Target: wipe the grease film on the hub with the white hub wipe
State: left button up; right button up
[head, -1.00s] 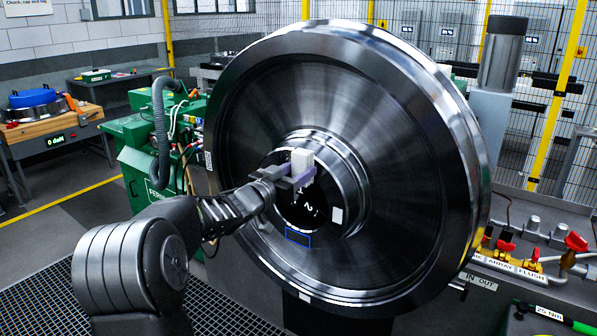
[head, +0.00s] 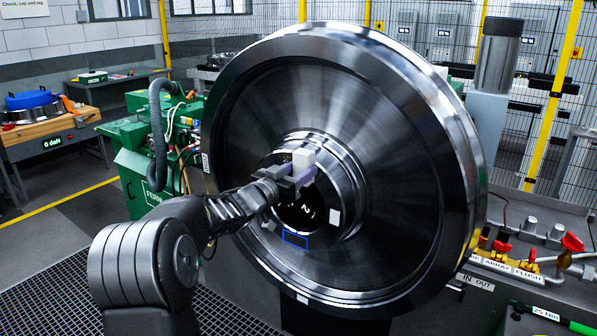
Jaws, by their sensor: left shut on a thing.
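The large steel rail wheel (head: 390,190) stands upright in the middle of the head view. Its raised hub (head: 349,192) surrounds a dark bore marked with a "2". My left gripper (head: 296,178) is in front of the upper left part of the hub, shut on the white hub wipe (head: 302,159). The wipe is a small white block, close to the hub face; I cannot tell whether it touches. A blue outlined rectangle (head: 295,239) lies on the lower hub face. The grease film cannot be clearly told from the shiny steel. My right gripper is not in view.
A green machine (head: 132,150) with a grey hose stands behind my left arm. A bench with red valves (head: 571,243) is at the right, below a grey cylinder (head: 499,55). A wooden-topped table (head: 45,124) stands far left.

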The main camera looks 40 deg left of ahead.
aim_at(283, 159)
pick_arm(q)
jog(key=shift+a, duration=0.15)
jog(key=shift+s+a+p, duration=0.15)
jog(key=shift+a+p, duration=0.95)
jog(key=shift+a, duration=0.85)
jog(key=shift+a, duration=0.1)
jog(key=shift+a+r+p, duration=0.1)
jog(key=shift+a+p, duration=0.35)
jog(key=shift+a, duration=0.15)
jog(key=shift+a+p, duration=0.6)
jog(key=shift+a, duration=0.75)
jog(key=shift+d, duration=0.2)
